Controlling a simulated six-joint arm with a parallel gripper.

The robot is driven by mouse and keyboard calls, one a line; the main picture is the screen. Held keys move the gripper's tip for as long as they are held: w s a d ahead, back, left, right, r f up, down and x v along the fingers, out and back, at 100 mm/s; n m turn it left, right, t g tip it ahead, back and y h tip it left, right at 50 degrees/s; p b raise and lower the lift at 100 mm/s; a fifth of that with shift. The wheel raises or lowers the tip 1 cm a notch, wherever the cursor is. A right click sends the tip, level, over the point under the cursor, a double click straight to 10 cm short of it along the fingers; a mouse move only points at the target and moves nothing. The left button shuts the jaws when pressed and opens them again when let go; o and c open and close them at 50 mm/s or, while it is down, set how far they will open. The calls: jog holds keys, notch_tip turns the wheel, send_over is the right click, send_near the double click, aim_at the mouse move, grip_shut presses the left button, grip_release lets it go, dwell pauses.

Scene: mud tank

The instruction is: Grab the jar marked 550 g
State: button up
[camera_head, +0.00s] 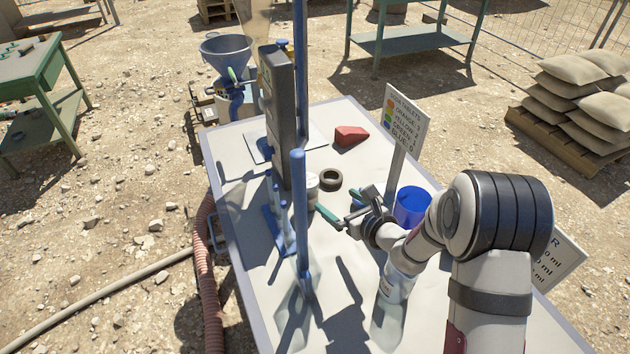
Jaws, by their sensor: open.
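A small pale jar (313,183) stands on the white table (240,165), just right of the tall blue post, which partly hides it. Any mark on it is too small to read, so I cannot tell whether it says 550 g. My gripper (345,208) is low over the table, to the right of and nearer than the jar. It is open and nothing shows between its fingers.
The blue post (300,215) and a dark upright panel (285,110) stand left of the jar. A black ring (331,179), a red block (350,135), a sign (404,125) and a blue cup (411,205) are nearby. A clear bottle (392,300) stands nearer.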

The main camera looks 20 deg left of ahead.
aim_at(311, 184)
jog(key=x, duration=1)
jog(key=shift+w+a+f, duration=0.1)
jog(key=shift+a, duration=0.15)
jog(key=x, duration=0.5)
jog(key=shift+a, duration=0.2)
grip_shut()
